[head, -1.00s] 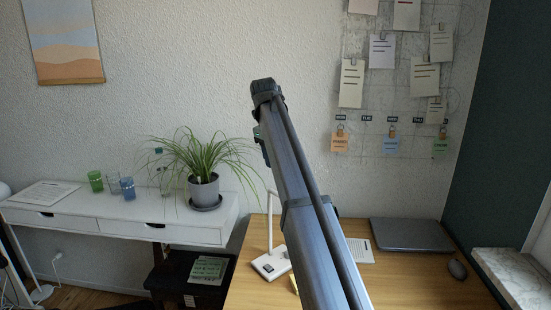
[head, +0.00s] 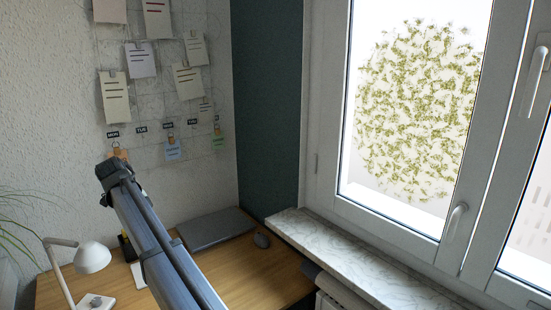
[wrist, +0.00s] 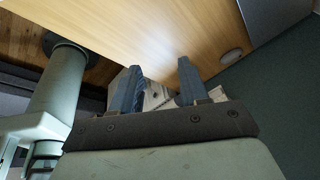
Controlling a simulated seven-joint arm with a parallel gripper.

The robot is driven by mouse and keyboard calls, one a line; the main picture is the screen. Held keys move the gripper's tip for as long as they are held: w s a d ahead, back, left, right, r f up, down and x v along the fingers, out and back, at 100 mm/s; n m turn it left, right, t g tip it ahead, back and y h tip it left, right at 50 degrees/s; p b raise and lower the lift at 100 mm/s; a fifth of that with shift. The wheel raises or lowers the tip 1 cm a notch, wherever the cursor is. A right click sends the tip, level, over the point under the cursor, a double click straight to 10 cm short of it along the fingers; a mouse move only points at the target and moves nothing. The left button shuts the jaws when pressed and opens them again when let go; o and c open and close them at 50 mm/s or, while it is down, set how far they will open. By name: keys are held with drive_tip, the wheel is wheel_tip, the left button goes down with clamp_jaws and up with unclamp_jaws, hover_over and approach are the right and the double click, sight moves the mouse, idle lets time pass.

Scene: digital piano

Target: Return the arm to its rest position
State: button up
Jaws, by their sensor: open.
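My arm (head: 160,240) rises from the bottom of the head view and crosses in front of the wooden desk (head: 268,272). Its dark upper end (head: 115,172) stands in front of the wall below the pinned notes. My gripper's fingers do not show in the head view. In the wrist view my gripper (wrist: 159,64) has its two blue-grey fingers apart, with nothing held between them. The light wooden desk (wrist: 150,25) fills the upper part of that view, beyond the fingertips.
A marble windowsill (head: 350,262) and a window (head: 415,110) are on the right. Pinned notes (head: 140,60) hang on the wall.

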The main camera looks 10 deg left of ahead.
drive_tip(key=w+d+f+n+g+h, duration=0.1)
drive_tip(key=d+f, duration=0.6)
drive_tip(key=d, duration=0.5)
drive_tip(key=w+d+f+n+g+h, duration=0.1)
drive_tip(key=d+f, duration=0.6)
drive_tip(key=d, duration=0.5)
drive_tip(key=w+d+f+n+g+h, duration=0.1)
drive_tip(key=d+f+n, duration=0.1)
drive_tip(key=d+f, duration=0.75)
drive_tip(key=s+d+f+n+g+y, duration=0.2)
drive_tip(key=s+d+f+y, duration=0.15)
drive_tip(key=s+f, duration=0.75)
drive_tip(key=s+d+f+n+g+y, duration=0.15)
drive_tip(key=s+d+f, duration=0.35)
drive_tip(key=s+f, duration=0.65)
drive_tip(key=s+d+f+n+g, duration=0.1)
drive_tip(key=s+d+f+n, duration=0.3)
drive_tip(key=s+d+f, duration=0.4)
drive_tip(key=s+d+f+n+g, duration=0.1)
drive_tip(key=s+d+f+n, duration=0.3)
drive_tip(key=s+d+f, duration=0.4)
drive_tip(key=s+d, duration=0.4)
drive_tip(key=d, duration=0.1)
drive_tip(key=shift+f+n+y, duration=0.3)
drive_tip(key=shift+n+y, duration=0.05)
drive_tip(key=shift+y, duration=0.05)
drive_tip(key=shift+s+d, duration=0.1)
